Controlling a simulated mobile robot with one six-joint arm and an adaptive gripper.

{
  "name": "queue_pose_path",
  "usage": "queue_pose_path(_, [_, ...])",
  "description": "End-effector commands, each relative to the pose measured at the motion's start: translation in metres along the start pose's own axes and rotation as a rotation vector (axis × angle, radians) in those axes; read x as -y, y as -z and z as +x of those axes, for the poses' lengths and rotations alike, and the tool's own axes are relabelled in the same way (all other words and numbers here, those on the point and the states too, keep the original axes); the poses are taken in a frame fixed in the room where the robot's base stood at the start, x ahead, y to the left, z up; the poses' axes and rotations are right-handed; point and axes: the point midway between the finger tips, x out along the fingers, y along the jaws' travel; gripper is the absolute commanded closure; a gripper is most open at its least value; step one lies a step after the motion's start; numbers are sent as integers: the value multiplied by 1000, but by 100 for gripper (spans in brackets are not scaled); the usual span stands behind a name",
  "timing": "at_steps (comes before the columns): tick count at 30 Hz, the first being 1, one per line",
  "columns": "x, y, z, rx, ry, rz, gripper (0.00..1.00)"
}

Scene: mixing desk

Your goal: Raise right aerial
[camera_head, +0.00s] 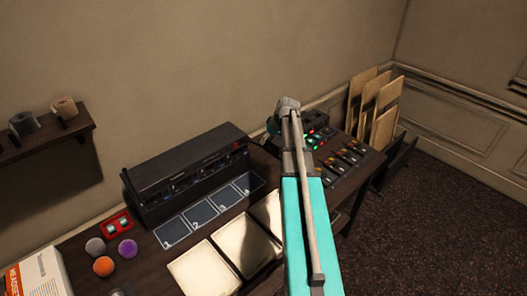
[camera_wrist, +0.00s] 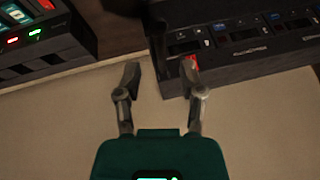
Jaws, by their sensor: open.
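My gripper (camera_wrist: 161,74) is open in the wrist view, its two fingers apart with nothing clearly held. The black radio-like unit (camera_wrist: 250,50) is just beyond the fingertips, toward the upper right. A small red piece (camera_wrist: 187,66) shows beside the right fingertip, at the unit's near end. A dark upright part (camera_wrist: 155,35) stands at that end above the gap; I cannot tell whether it is the right aerial. In the head view the unit (camera_head: 190,175) stands on the desk against the wall, left of my arm. My fingers are hidden there.
A mixer with lit buttons (camera_head: 335,150) sits on the desk right of my arm and shows at upper left in the wrist view (camera_wrist: 40,25). Pale panels (camera_head: 375,105) lean at the wall. A shelf (camera_head: 45,140) hangs at left.

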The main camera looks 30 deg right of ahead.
Motion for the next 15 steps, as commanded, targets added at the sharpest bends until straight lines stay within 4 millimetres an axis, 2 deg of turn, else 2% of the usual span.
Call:
queue_pose_path(1, [-1,-1,8,0,0,-1,49])
queue_pose_path(15, [-1,-1,45,0,0,-1,49])
